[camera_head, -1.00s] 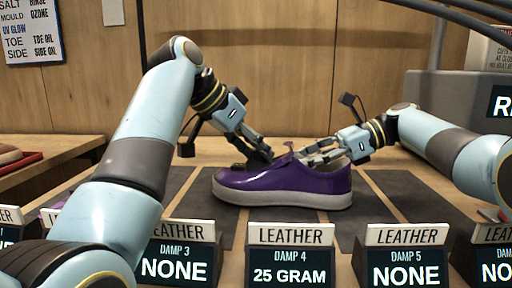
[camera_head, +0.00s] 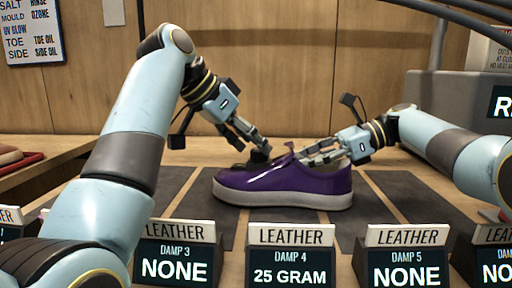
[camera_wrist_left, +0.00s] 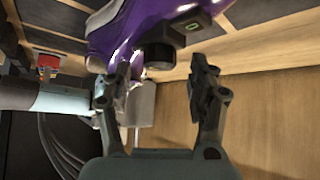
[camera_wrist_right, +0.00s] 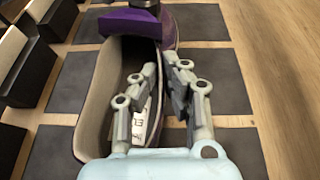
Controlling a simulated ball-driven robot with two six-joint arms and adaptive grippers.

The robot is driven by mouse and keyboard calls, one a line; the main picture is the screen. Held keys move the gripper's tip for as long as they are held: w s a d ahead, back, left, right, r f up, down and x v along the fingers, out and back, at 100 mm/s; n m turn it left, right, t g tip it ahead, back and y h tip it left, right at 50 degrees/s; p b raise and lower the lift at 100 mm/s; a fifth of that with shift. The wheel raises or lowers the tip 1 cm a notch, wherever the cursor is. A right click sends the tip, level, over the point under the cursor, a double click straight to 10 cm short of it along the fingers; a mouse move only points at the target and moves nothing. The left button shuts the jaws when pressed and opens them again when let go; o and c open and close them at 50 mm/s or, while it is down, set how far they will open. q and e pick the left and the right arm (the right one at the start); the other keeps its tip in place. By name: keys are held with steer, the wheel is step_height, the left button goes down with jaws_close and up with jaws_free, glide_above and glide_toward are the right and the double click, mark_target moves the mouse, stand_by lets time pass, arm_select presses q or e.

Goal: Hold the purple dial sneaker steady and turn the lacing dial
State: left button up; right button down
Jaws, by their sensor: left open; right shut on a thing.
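The purple sneaker (camera_head: 285,182) stands upright on a dark mat, toe to the left, with a pale sole. Its black round lacing dial (camera_wrist_left: 157,55) sits on top; in the head view it is partly hidden by the left fingers. My left gripper (camera_head: 258,149) is open just above the dial. In the left wrist view its fingers (camera_wrist_left: 158,82) are spread to either side of the dial, apart from it. My right gripper (camera_head: 325,156) is shut on the sneaker's collar wall; in the right wrist view its fingers (camera_wrist_right: 166,72) straddle that wall, one inside the opening.
Several display blocks labelled leather stand in front, including the 25 gram one (camera_head: 291,258). A red tray (camera_head: 22,162) lies at the far left. A wooden wall (camera_head: 250,80) is behind. Dark mats (camera_head: 405,200) beside the sneaker are bare.

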steer(key=shift+f, duration=0.1)
arm_select(q)
steer(key=v, duration=0.9)
steer(key=shift+a+r, duration=0.2)
steer(key=shift+r, duration=0.05)
steer(key=shift+s, duration=0.15)
arm_select(e)
steer(key=c, duration=1.4)
jaws_free()
steer(key=shift+d, duration=0.1)
steer(key=v, duration=1.2)
arm_select(q)
steer(key=shift+r, duration=0.1)
